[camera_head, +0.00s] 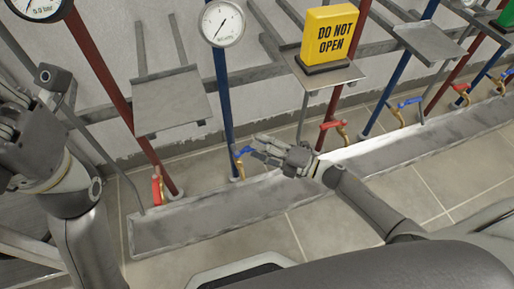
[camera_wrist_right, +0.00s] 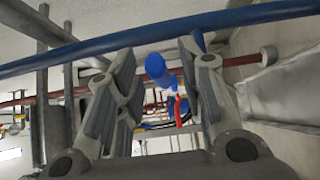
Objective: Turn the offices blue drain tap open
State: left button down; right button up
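A blue drain tap handle (camera_head: 243,152) sits low on a blue pipe (camera_head: 223,100), above the floor trough. My right gripper (camera_head: 258,149) is open beside it, its fingertips at the handle. In the right wrist view, the blue handle (camera_wrist_right: 157,70) shows between the two spread fingers of the right gripper (camera_wrist_right: 158,58); contact cannot be told. No office label is readable. My left gripper (camera_head: 14,125) is at the left edge, away from the taps, and its finger opening is unclear.
Red taps (camera_head: 157,188) (camera_head: 331,125) stand on either side, and another blue tap (camera_head: 410,102) is farther right. A long metal trough (camera_head: 215,207) runs below. A yellow DO NOT OPEN sign (camera_head: 330,34) stands on a shelf. A gauge (camera_head: 222,22) tops the blue pipe.

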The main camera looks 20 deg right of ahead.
jog(key=shift+x, duration=0.8)
grip_shut()
